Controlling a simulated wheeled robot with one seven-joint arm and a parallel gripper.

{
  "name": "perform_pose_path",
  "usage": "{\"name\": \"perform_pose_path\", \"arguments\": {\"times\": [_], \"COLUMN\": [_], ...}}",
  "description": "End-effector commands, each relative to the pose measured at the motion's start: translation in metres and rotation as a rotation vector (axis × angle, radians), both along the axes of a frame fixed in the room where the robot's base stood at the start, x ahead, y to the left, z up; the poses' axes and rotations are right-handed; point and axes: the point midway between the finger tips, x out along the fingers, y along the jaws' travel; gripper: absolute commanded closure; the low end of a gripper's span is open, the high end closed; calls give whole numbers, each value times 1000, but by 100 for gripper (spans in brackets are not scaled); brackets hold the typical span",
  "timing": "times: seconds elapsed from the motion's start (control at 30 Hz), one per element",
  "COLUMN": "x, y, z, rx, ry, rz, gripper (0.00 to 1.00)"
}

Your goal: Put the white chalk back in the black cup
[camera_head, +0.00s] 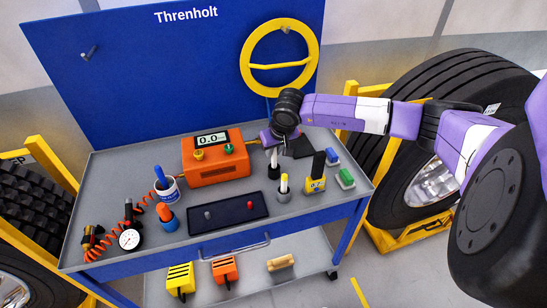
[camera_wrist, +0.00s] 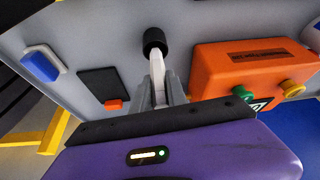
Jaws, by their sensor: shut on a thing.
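My gripper (camera_head: 274,150) points down over the back right of the grey bench top. It is shut on the white chalk (camera_wrist: 157,66), which sticks out beyond the fingertips (camera_wrist: 160,95) in the wrist view. The black cup (camera_head: 274,172) stands on the bench just below the chalk in the head view. In the wrist view the chalk's far end meets the outline of the black cup (camera_wrist: 155,40). I cannot tell whether the tip is inside the cup or just above it.
An orange box with a display (camera_head: 215,158) stands left of my gripper. A yellow and black item (camera_head: 316,181), blue block (camera_head: 332,156) and green block (camera_head: 345,178) stand right. A dark tray (camera_head: 228,213) lies in front.

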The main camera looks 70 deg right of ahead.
Motion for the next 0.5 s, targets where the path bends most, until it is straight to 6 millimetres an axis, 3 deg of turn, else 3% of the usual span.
{"name": "perform_pose_path", "arguments": {"times": [0.3, 0.5], "x": [0, 0], "y": [1, 0], "z": [-35, -38], "rx": [3, -1], "ry": [0, 0], "rz": [-1, 1], "gripper": [100, 100]}}
